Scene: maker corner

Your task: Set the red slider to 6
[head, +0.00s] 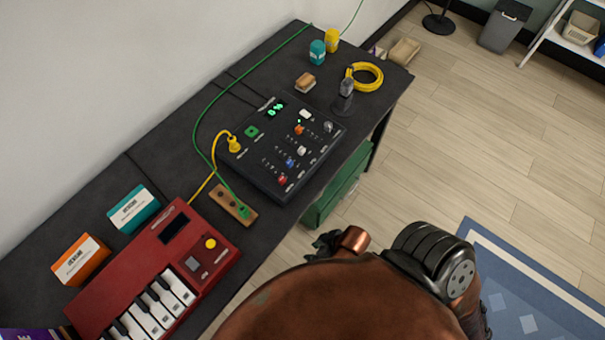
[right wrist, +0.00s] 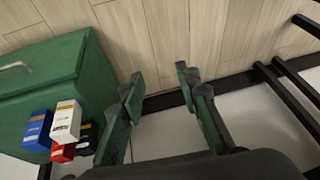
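The black control panel (head: 262,172) lies on the dark table, with several coloured slider knobs, a green-lit display (head: 275,110) and a green button. The red slider (head: 283,180) is the knob nearest the panel's front lower corner; its scale is too small to read. My right gripper (head: 327,244) is off the table's front edge, lower right of the panel and apart from it. In the right wrist view my right gripper (right wrist: 161,88) has its two fingers spread, with nothing between them. My left gripper is not in view.
A red keyboard (head: 187,248), a wooden strip (head: 232,206) with a green plug and two cartons lie left of the panel. A green cabinet (right wrist: 50,66) stands below.

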